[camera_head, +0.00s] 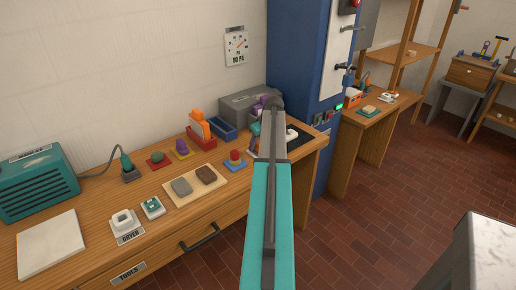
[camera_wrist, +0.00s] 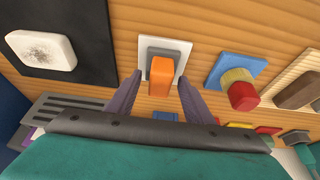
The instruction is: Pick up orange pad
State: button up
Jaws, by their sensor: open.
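The orange pad (camera_wrist: 161,70) shows in the wrist view as a small upright block on a grey piece, on a white square base (camera_wrist: 178,48). My gripper (camera_wrist: 160,78) is open, with one dark finger on each side of the orange pad. I cannot tell whether either finger touches it. In the head view my arm reaches over the right end of the workbench and mostly hides this spot.
Beside the pad are a blue square with a yellow and red knob (camera_wrist: 241,92) and a black mat (camera_wrist: 88,30) with a white block (camera_wrist: 41,49). The workbench (camera_head: 95,210) holds several other tools. A blue cabinet (camera_head: 290,50) stands behind its right end.

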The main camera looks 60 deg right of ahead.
aim_at(258, 142)
jog(key=shift+c, duration=0.4)
jog(key=c, duration=1.1)
jog(key=shift+o, duration=0.2)
jog(key=shift+r, duration=0.1)
jog(key=shift+r+b, duration=0.6)
jog(key=shift+r, duration=0.95)
jog(key=s+a+r+b, duration=0.1)
jog(key=s+a+b, duration=0.1)
jog(key=s+a, duration=0.6)
jog(key=s, duration=0.5)
jog(key=shift+s+a+r+b, duration=0.25)
jog(key=shift+a+r+b, duration=0.05)
jog(key=shift+a+b, duration=0.05)
